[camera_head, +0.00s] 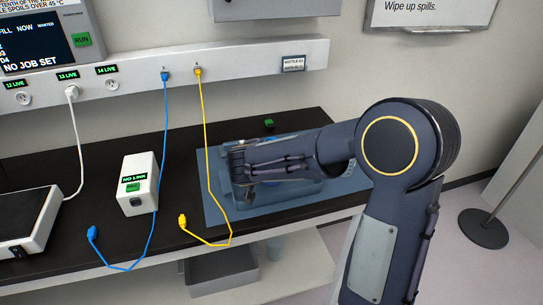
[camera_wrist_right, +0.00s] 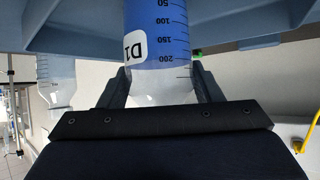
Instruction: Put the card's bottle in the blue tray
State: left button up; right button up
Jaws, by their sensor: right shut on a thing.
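My right gripper (camera_head: 240,168) is over the left part of the blue tray (camera_head: 290,193), which lies on a blue mat on the dark bench. In the right wrist view the gripper (camera_wrist_right: 160,85) is shut on a bottle (camera_wrist_right: 160,50) marked D1, with blue liquid and a printed scale, one finger on each side. The arm mostly hides the bottle in the head view. Blue walls (camera_wrist_right: 80,38) show close around the bottle in the wrist view; I cannot tell whether it touches the tray floor. No card is readable. My left gripper is out of view.
A second, pale bottle (camera_wrist_right: 55,80) shows in the wrist view. A white NO LINK box (camera_head: 138,185) stands left of the mat (camera_head: 213,205). Blue (camera_head: 160,150) and yellow (camera_head: 206,150) cables hang from the wall rail across the bench. A black-topped device (camera_head: 25,215) is at far left.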

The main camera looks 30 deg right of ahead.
jog(key=shift+f+b, duration=0.15)
jog(key=shift+b, duration=0.25)
jog(key=o, duration=1.4)
